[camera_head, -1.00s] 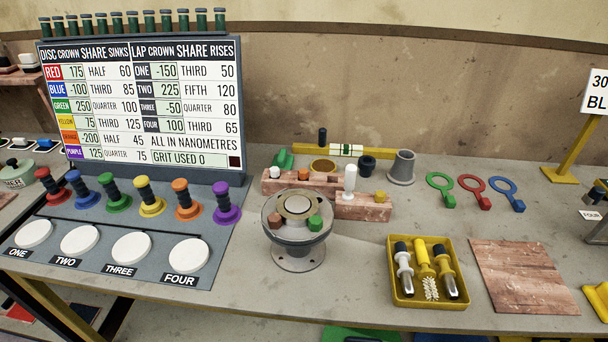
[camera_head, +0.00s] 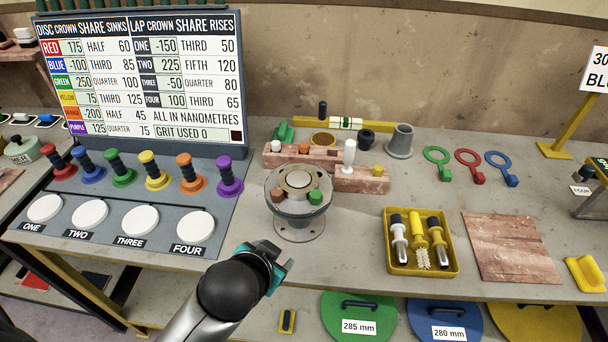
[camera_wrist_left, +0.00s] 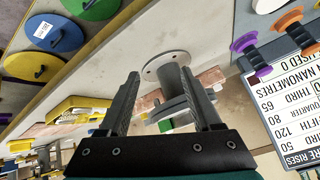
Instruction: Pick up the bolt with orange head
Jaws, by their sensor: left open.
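An orange-topped post (camera_head: 188,172) with a black ribbed shaft and orange flange stands upright on the grey board, between the yellow and purple posts. Its orange flange also shows at the upper right of the left wrist view (camera_wrist_left: 287,18). A small orange piece (camera_head: 304,148) sits in the brick block; I cannot tell which one is the bolt. My left gripper (camera_head: 277,262) is at the table's front edge, in front of the round pedestal, right of and nearer than the orange post. In the left wrist view its fingers (camera_wrist_left: 162,78) are apart and empty. My right gripper is out of view.
The round pedestal (camera_head: 299,228) stands just beyond my left gripper. A yellow tray (camera_head: 390,262) with tools and a brick-coloured board (camera_head: 510,248) are to the right. The lettered sign (camera_head: 140,80) rises behind the posts. Coloured discs lie below the table.

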